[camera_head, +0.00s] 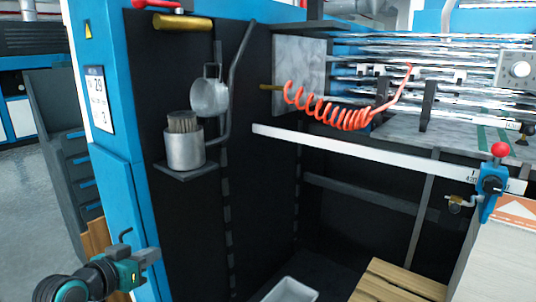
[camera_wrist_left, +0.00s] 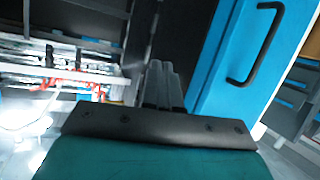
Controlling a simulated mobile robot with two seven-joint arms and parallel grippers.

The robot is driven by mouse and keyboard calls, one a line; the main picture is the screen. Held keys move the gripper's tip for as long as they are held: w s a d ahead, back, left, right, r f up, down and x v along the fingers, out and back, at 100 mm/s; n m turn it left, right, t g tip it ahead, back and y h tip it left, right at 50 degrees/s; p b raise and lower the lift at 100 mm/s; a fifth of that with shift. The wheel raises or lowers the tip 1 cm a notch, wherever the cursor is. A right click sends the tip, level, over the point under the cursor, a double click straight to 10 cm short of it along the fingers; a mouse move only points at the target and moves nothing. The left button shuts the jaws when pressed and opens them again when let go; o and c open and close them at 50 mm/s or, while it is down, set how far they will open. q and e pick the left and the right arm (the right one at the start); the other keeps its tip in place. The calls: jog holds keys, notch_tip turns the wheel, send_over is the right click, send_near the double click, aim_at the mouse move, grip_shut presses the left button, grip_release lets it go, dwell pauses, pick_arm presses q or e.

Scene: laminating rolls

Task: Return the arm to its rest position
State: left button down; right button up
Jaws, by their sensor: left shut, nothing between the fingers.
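My left arm comes in at the bottom left of the head view, with dark and teal parts. My left gripper (camera_head: 150,257) is at its end, small and partly unclear, in front of the blue machine frame (camera_head: 122,190). In the left wrist view the grey fingers of my left gripper (camera_wrist_left: 162,78) lie together, shut and empty. The blue cabinet door with a black handle (camera_wrist_left: 255,45) is beyond them to the right. My right gripper is not in view.
A red coiled hose (camera_head: 330,112) hangs near the rollers (camera_head: 450,75). A white tray (camera_head: 290,290) and wooden pallet (camera_head: 400,280) lie low. Grey floor is at far left.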

pick_arm(q)
jog(key=s+d+f+g+y, duration=0.1)
jog(key=s+d+f, duration=0.3)
jog(key=s+f, duration=0.6)
jog(key=s+d+f+g+y, duration=0.1)
jog(key=s+d+f, duration=0.3)
jog(key=s+f, duration=0.7)
jog(key=s, duration=0.4)
jog(key=shift+y, duration=0.3)
